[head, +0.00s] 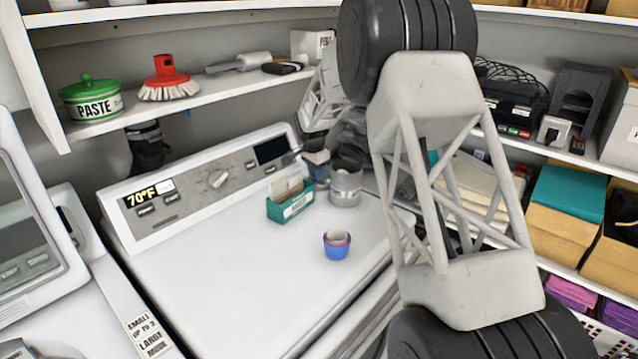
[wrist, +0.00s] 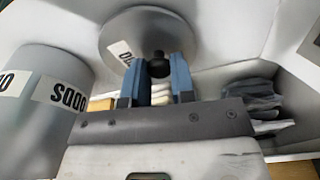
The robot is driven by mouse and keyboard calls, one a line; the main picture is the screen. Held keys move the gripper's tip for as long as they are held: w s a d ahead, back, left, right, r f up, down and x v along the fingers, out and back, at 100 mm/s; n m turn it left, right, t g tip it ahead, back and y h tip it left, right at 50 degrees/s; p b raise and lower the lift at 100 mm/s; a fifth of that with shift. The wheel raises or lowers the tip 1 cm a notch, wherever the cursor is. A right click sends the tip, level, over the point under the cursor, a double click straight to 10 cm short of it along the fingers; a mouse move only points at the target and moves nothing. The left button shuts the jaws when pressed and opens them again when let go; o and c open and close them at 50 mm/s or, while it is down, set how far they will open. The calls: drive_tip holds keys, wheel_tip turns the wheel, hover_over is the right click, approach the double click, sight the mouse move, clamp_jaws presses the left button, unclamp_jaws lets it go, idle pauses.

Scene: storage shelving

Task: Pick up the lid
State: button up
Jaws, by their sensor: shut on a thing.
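The lid (wrist: 128,30) is a grey disc with a dark round knob and a white label, at the top middle of the wrist view. My gripper (wrist: 158,72) has its blue fingers on either side of the knob and is shut on it. In the head view my gripper (head: 317,163) is above the back of the white appliance, beside a grey canister (head: 345,190). I cannot make out the lid clearly there, as my arm crowds that spot.
A grey labelled cylinder (wrist: 40,120) stands left of my gripper in the wrist view. A teal box (head: 290,204) and a blue cup (head: 336,246) stand on the white appliance top (head: 230,270). A shelf (head: 215,92) runs above the back. The appliance's front is clear.

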drive_tip(key=shift+r, duration=0.1)
idle(0.3)
drive_tip(key=shift+w+d+r, duration=0.15)
drive_tip(key=shift+r, duration=0.4)
wheel_tip(320, 180, up, 5)
drive_tip(key=shift+r, duration=0.1)
drive_tip(key=shift+w+d+r, duration=0.15)
drive_tip(key=shift+d+r, duration=0.05)
drive_tip(key=shift+r, duration=0.05)
drive_tip(key=w+d, duration=1.3)
drive_tip(key=shift+w+d, duration=0.25)
